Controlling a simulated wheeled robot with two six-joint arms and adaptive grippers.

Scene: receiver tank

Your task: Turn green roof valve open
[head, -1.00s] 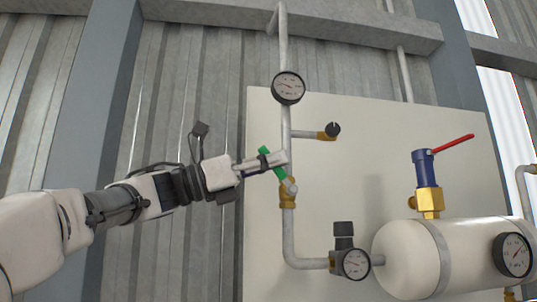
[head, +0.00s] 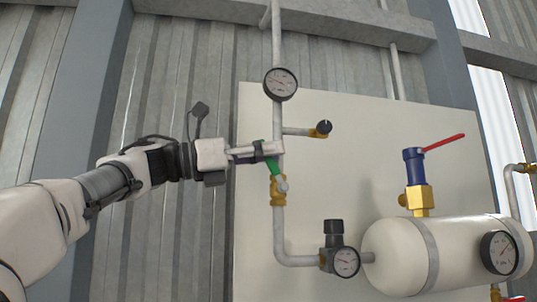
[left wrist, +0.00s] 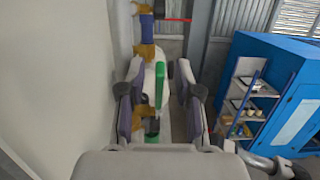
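The green valve handle (head: 275,172) sits on a brass valve body (head: 277,192) in the vertical pipe on the white panel. It leans up and slightly left, near the pipe's line. My left gripper (head: 272,149) is at the handle's upper end and covers its tip in the head view. In the left wrist view the green handle (left wrist: 159,86) stands between the two fingers of my left gripper (left wrist: 158,95), with visible gaps on both sides. The fingers are apart. My right gripper is in neither view.
A pressure gauge (head: 280,84) is above the handle, and a small black-knobbed brass valve (head: 322,129) is to its right. Lower right are a regulator with gauge (head: 345,261), the white tank (head: 397,258) and a red-handled blue valve (head: 414,165). A blue cabinet (left wrist: 270,75) shows in the wrist view.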

